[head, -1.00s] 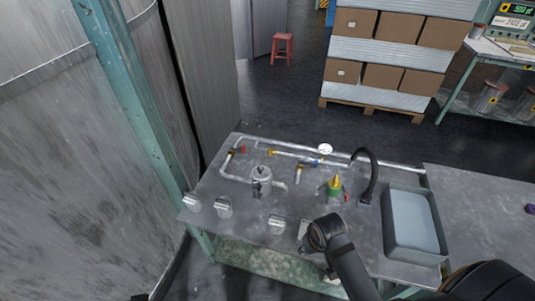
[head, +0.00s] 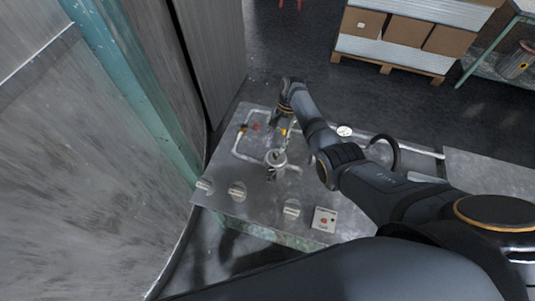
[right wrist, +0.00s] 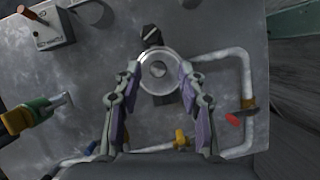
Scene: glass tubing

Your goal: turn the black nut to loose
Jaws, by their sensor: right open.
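A black nut-like part (right wrist: 151,34) with a pale stripe sits beside a round, clear-topped metal vessel (right wrist: 159,71) in the right wrist view. In the head view the vessel (head: 276,157) stands on the bench, with the dark part (head: 271,174) at its near side. My right gripper (right wrist: 159,68) is open and empty. Its two fingers frame the vessel from above, with the black part just beyond the fingertips. In the head view the right gripper (head: 281,127) hangs over the bench behind the vessel. My left gripper is not in view.
Pipes with a red handle (right wrist: 233,120) and a yellow fitting (right wrist: 181,139) run around the vessel.

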